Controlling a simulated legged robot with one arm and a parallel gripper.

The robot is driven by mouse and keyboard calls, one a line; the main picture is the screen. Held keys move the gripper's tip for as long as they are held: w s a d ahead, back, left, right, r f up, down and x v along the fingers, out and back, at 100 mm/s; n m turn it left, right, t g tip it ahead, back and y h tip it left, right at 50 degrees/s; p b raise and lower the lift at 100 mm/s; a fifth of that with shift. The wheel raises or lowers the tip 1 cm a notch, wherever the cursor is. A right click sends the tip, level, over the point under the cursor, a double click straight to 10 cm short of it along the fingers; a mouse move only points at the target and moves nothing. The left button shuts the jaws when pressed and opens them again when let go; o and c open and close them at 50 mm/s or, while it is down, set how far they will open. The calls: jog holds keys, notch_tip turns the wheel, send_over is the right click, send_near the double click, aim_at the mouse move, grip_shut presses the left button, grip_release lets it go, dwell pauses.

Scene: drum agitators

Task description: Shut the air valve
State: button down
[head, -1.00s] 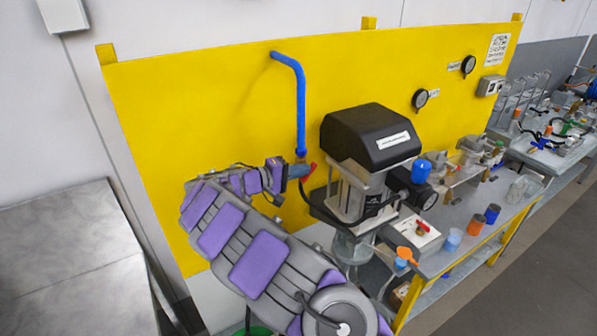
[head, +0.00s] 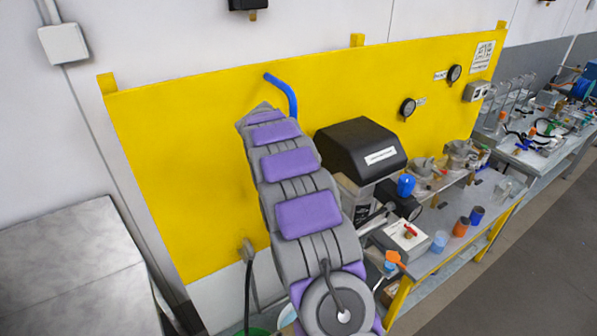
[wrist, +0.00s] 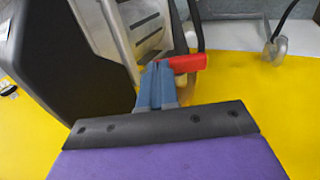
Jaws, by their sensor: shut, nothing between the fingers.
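The air valve's red handle (wrist: 187,63) shows in the wrist view, right beside my fingertips, with part of its brass body (wrist: 186,84) behind. My gripper (wrist: 157,72) is shut and empty, its blue-grey fingers together at the left end of the handle. I cannot tell whether they touch it. In the head view my raised arm hides the gripper, the valve and the lower part of the blue pipe (head: 292,98); only the pipe's upper bend shows against the yellow panel (head: 180,150).
The black-topped agitator machine (head: 360,145) stands just right of my arm; its dark housing (wrist: 60,60) fills the left of the wrist view. A bench (head: 440,255) with cups and a red-switch box (head: 405,238) is on the right. A grey table (head: 70,260) is at left.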

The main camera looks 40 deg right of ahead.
jog(key=shift+d+r+y+p, duration=0.15)
jog(key=shift+y+p, duration=0.45)
jog(key=shift+y, duration=0.4)
jog(key=shift+d+f+y, duration=0.2)
jog(key=shift+d+y, duration=0.15)
jog(key=shift+y, duration=0.35)
jog(key=shift+s+d+f, duration=0.1)
jog(key=shift+d+f, duration=0.15)
jog(key=shift+d, duration=0.35)
jog(key=shift+a, duration=0.1)
jog(key=shift+f, duration=0.1)
